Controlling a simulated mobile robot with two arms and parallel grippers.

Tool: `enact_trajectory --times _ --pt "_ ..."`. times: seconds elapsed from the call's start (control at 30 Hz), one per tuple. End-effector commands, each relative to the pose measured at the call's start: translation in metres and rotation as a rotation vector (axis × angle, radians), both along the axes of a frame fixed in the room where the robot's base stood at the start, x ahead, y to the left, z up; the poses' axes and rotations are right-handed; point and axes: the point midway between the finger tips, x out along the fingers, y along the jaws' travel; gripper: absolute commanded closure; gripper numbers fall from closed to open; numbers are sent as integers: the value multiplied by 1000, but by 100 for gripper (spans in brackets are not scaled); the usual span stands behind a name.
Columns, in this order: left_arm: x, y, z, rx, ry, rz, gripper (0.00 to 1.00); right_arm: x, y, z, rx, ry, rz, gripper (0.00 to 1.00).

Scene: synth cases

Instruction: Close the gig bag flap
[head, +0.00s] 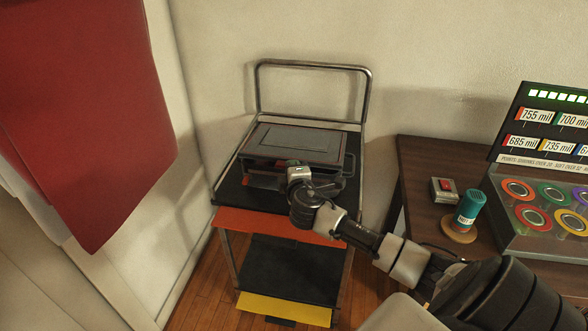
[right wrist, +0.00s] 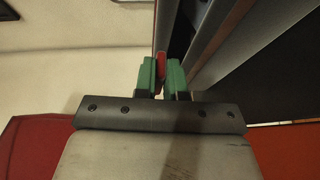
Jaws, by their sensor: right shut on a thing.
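The dark gig bag (head: 255,165) lies flat on the top shelf of a trolley in the head view. Its flap (head: 300,143) is a dark panel with a raised frame line, lying nearly level on top. My right gripper (head: 297,166) is at the bag's front edge and hides part of it. In the right wrist view, the green fingertips of my right gripper (right wrist: 161,76) are shut on a thin red tab (right wrist: 161,64) at the bag's edge. A dark gap shows between two long grey edges there; how far the flap stands open is unclear. My left gripper is not in view.
The trolley (head: 262,220) has a tall metal handle (head: 314,64) at the back. A brown table (head: 415,165) at the right carries a red-button box (head: 444,190), a teal cylinder (head: 468,208) and a scoreboard (head: 550,125). A red cloth (head: 85,100) hangs at the left.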

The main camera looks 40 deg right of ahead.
Motion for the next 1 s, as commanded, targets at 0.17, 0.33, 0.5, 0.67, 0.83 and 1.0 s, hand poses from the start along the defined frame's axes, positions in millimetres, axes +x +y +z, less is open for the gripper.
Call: enact_trajectory --times 0.17,0.33,0.5,0.67,0.83,1.0 --pt "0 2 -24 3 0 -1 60 -1 0 -23 7 2 -3 100" --pt "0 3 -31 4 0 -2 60 -1 0 -30 10 4 -4 100" --pt "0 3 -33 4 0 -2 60 -1 0 -33 11 6 -5 100" --pt "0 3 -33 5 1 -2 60 -1 0 -33 12 7 -5 100" --pt "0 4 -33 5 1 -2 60 -2 0 -35 14 10 -6 100" --pt "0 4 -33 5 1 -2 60 -2 0 -34 12 10 -6 64"
